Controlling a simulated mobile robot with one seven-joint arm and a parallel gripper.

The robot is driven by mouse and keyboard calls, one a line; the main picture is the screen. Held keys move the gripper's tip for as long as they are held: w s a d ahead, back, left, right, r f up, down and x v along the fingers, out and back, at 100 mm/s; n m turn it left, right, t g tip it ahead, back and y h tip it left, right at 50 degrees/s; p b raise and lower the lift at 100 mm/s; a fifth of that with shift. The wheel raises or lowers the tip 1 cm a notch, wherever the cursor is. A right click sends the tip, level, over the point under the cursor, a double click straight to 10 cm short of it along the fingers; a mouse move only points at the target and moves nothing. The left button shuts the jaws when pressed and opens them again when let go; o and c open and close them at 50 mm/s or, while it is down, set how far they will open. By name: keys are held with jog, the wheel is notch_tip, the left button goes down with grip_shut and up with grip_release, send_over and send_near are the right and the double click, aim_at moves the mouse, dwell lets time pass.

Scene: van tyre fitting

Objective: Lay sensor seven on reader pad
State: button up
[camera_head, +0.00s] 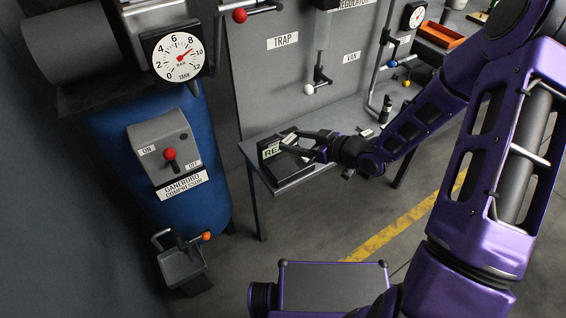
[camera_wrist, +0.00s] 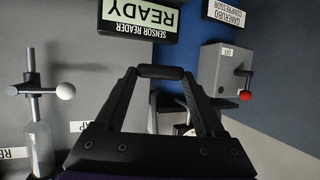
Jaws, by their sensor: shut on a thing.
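My gripper (camera_wrist: 160,75) is shut on a small dark rounded sensor (camera_wrist: 161,72), held crosswise between the fingertips in the wrist view. No number can be read on it, so I cannot tell if it is sensor seven. In the head view my gripper (camera_head: 297,145) is above the left end of the grey bench, over the dark sensor reader (camera_head: 284,171). The reader's sign is partly covered there by my fingers. The wrist view shows the reader (camera_wrist: 137,37) upside down, reading READY. The pad's surface is largely hidden, and the sensor appears raised above it.
The grey bench (camera_head: 250,151) carries small labelled items (camera_head: 366,133) right of my gripper and a dark bottle (camera_head: 386,108) farther right. A blue compressor (camera_head: 150,130) with an on/off lever box stands left. A valve with a white knob (camera_head: 309,89) hangs behind the bench.

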aim_at(294, 174)
jog(key=shift+s, duration=0.2)
jog(key=shift+n+g+y, duration=0.3)
jog(key=shift+n, duration=0.1)
notch_tip(294, 174, down, 10)
jog(key=shift+s+a+f+b, duration=0.1)
jog(key=shift+s+a+b, duration=0.05)
jog(key=shift+b, duration=0.4)
jog(key=shift+f, duration=0.2)
jog(key=o, duration=1.1)
jog(key=shift+c, duration=0.2)
jog(key=shift+r, duration=0.15)
